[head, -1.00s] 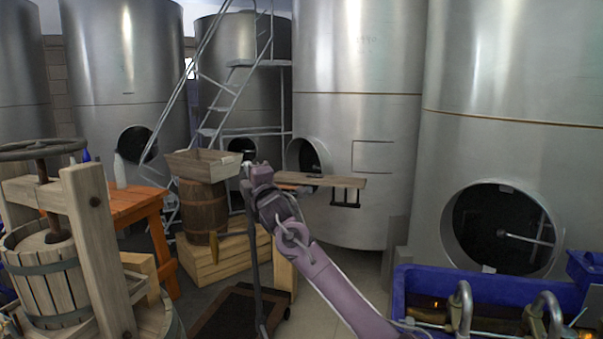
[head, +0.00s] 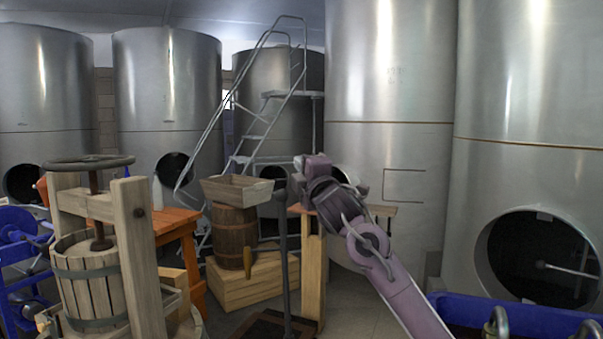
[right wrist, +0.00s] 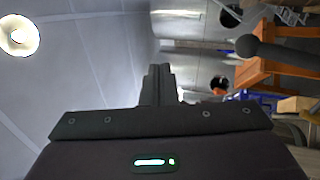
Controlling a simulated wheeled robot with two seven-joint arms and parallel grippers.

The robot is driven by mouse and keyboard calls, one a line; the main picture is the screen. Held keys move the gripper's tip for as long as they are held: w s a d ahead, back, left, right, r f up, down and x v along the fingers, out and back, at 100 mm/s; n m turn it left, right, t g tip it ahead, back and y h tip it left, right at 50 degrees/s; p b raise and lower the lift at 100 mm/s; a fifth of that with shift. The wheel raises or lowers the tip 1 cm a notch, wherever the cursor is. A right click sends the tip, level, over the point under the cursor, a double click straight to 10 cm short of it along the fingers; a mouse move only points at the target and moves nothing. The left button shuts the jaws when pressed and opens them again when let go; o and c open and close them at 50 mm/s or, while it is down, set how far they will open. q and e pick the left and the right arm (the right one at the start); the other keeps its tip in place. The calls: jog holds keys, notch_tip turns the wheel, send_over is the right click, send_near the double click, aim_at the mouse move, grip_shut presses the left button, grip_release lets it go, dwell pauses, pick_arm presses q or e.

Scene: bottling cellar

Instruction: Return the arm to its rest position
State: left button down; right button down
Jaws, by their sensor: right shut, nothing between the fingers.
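My right arm (head: 402,292) reaches in from the lower right of the head view, lifted in the air with nothing held. My right gripper (head: 301,166) is at its far end, mid-picture, small and partly hidden by the wrist. In the right wrist view the right gripper's fingers (right wrist: 158,84) are together with no object between them. My left arm and gripper do not show in either view.
A dark upright post (head: 284,255) stands just left of the right gripper in the picture. A wooden tray (head: 238,189) rests on a barrel (head: 235,237). A wooden press (head: 130,250) stands left, an orange table (head: 180,222) behind it. A blue machine (head: 520,317) is lower right. Steel tanks line the back.

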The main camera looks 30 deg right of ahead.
jog(key=shift+w+d+f, duration=0.1)
jog(key=shift+w+d, duration=0.05)
jog(key=shift+w, duration=0.05)
dwell(0.3)
